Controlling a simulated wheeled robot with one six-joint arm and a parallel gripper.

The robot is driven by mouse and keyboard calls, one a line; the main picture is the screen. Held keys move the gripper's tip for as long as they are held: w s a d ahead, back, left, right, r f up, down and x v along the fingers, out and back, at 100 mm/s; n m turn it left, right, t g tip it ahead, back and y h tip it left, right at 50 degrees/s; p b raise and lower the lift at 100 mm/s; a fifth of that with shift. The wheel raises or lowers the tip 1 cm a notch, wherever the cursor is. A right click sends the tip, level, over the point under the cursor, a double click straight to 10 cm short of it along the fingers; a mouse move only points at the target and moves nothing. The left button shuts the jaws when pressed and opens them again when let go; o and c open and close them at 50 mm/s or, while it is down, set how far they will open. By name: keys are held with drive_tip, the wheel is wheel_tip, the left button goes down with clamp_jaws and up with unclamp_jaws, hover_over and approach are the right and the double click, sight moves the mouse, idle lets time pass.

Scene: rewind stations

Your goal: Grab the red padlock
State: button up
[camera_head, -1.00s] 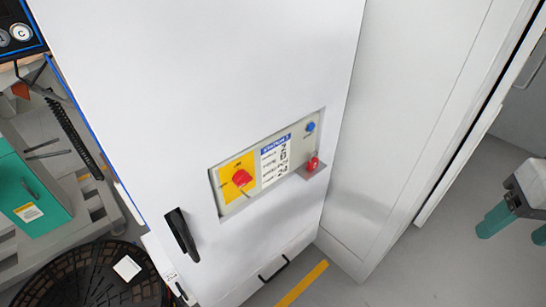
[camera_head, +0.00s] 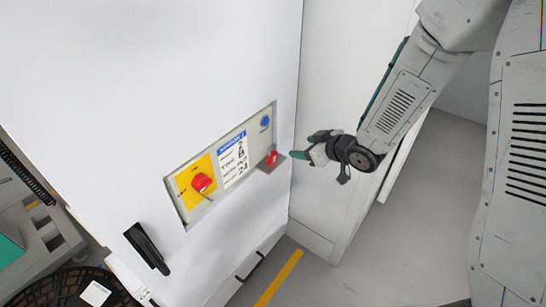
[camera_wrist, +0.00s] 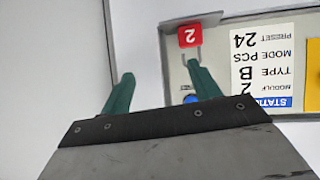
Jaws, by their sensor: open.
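The red padlock (camera_head: 273,158) sits on a small grey ledge at the right end of the control panel (camera_head: 212,196) on the white cabinet. In the wrist view the padlock (camera_wrist: 190,36) appears upside down, with a white 2 on its red body and its grey shackle below. My gripper (camera_head: 309,146) is open and empty, just right of the padlock and apart from it. In the wrist view my gripper's teal fingers (camera_wrist: 162,82) point toward the panel; the right finger is nearly in line with the padlock, below it in the picture.
The panel carries a red rotary switch (camera_head: 202,182) on a yellow plate, a white label (camera_head: 233,160) and a blue button (camera_head: 265,121). In the wrist view the right finger partly hides the button. A black handle (camera_head: 147,248) projects from the cabinet. Grey floor lies open at right.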

sight(274, 157)
drive_tip(key=w+a+f+y, duration=0.1)
drive_tip(key=a+f, duration=0.1)
drive_tip(key=a, duration=0.1)
drive_tip(key=w+a+f+y, duration=0.1)
drive_tip(key=a+f, duration=0.1)
drive_tip(key=a, duration=0.1)
drive_tip(key=w+a+f+n+y, duration=0.1)
drive_tip(key=a+f, duration=0.1)
drive_tip(key=a, duration=0.1)
drive_tip(key=shift+a+f+g, duration=0.2)
drive_tip(key=shift+f+g, duration=0.15)
drive_tip(key=shift+g, duration=0.05)
drive_tip(key=shift+s, duration=0.1)
drive_tip(key=c, duration=1.1)
